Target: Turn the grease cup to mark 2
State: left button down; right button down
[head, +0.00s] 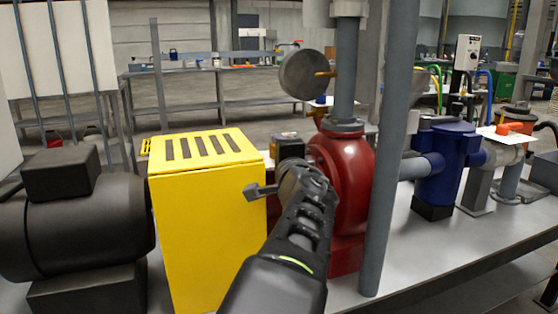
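One arm of mine reaches in from the bottom centre and leans up to the right; I take it as my left. Its gripper (285,185) is in front of the red pump casing (353,172), right of the yellow slotted guard (205,215). A grey finger-like part sticks out to the left beside the guard's edge. I cannot tell whether the fingers are open or touch anything. A small dark block with a yellowish patch (287,146) shows just behind the gripper. I cannot make out the grease cup or its marks for certain. My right gripper is not in view.
A black motor (72,215) stands left of the guard. A grey vertical pipe (385,190) rises just right of the pump casing. A round gauge (303,75) hangs above. A blue filter body (446,165) stands farther right on the grey bench (450,235).

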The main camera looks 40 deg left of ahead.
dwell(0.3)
pick_arm(q)
jog(key=c, duration=1.1)
grip_release()
jog(key=p+v, duration=0.1)
jog(key=v, duration=0.6)
jog(key=shift+s+d+p, duration=0.25)
jog(key=shift+d+p, duration=0.05)
jog(key=shift+p, duration=0.1)
